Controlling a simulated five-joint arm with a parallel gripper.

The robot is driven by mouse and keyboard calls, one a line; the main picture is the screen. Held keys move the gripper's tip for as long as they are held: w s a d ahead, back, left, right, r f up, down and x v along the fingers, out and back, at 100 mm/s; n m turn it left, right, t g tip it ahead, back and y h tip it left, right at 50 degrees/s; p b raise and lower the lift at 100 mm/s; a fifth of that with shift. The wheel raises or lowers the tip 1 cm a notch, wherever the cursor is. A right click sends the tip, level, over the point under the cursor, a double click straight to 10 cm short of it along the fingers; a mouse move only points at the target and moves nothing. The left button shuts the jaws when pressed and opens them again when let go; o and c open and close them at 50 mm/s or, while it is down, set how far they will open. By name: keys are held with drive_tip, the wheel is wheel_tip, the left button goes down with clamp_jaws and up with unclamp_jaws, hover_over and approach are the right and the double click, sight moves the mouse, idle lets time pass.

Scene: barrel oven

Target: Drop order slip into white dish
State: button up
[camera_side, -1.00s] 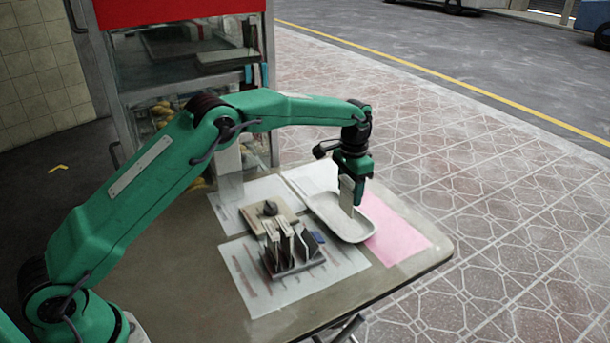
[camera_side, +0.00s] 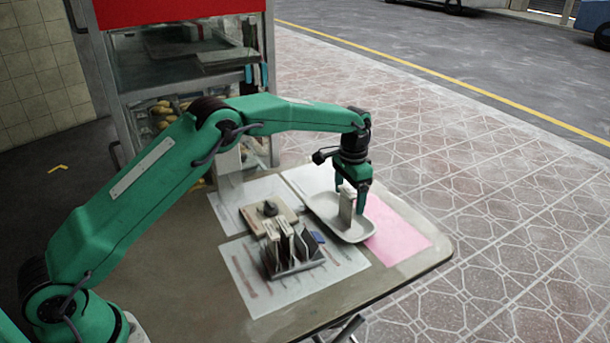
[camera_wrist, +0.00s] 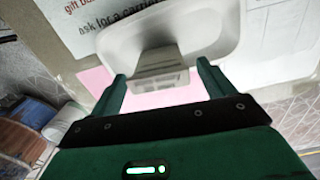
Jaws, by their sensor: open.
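The white dish (camera_side: 325,211) is a long shallow tray at the far right of the table. The pale order slip (camera_side: 346,207) stands roughly upright in the dish, its lower end appearing to rest on the dish floor. My gripper (camera_side: 351,199) is over the dish with its jaws open, one finger on each side of the slip. In the wrist view, the slip (camera_wrist: 160,72) lies between the spread fingers with a gap at each side, and the dish (camera_wrist: 222,28) is behind it.
A grey rack (camera_side: 295,267) with several upright slips stands on a printed sheet (camera_side: 250,293). A beige block with a dark knob (camera_side: 270,208) is left of the dish. A pink sheet (camera_side: 400,235) lies to its right. A glass cabinet (camera_side: 185,75) stands behind.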

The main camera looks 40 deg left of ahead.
drive_tip(key=shift+r, duration=0.1)
drive_tip(key=shift+r, duration=3.85)
drive_tip(key=shift+s+a+r, duration=0.15)
drive_tip(key=shift+s+r, duration=0.1)
drive_tip(key=shift+r, duration=0.3)
drive_tip(key=s+a+r+n+t, duration=0.1)
drive_tip(key=s+a+r, duration=0.1)
drive_tip(key=s+r, duration=0.55)
drive_tip(key=s+a+r+n+t, duration=0.1)
drive_tip(key=s+a+r+t, duration=0.15)
drive_tip(key=s+r, duration=0.55)
drive_tip(key=s+a+f+n+t, duration=0.1)
drive_tip(key=s+f, duration=0.2)
drive_tip(key=s, duration=0.9)
drive_tip(key=s+a+f+n+t, duration=0.1)
drive_tip(key=s+a+f, duration=0.1)
drive_tip(key=s, duration=0.9)
drive_tip(key=shift+s+a+f, duration=0.2)
drive_tip(key=shift+s+f, duration=0.2)
drive_tip(key=shift+f, duration=0.15)
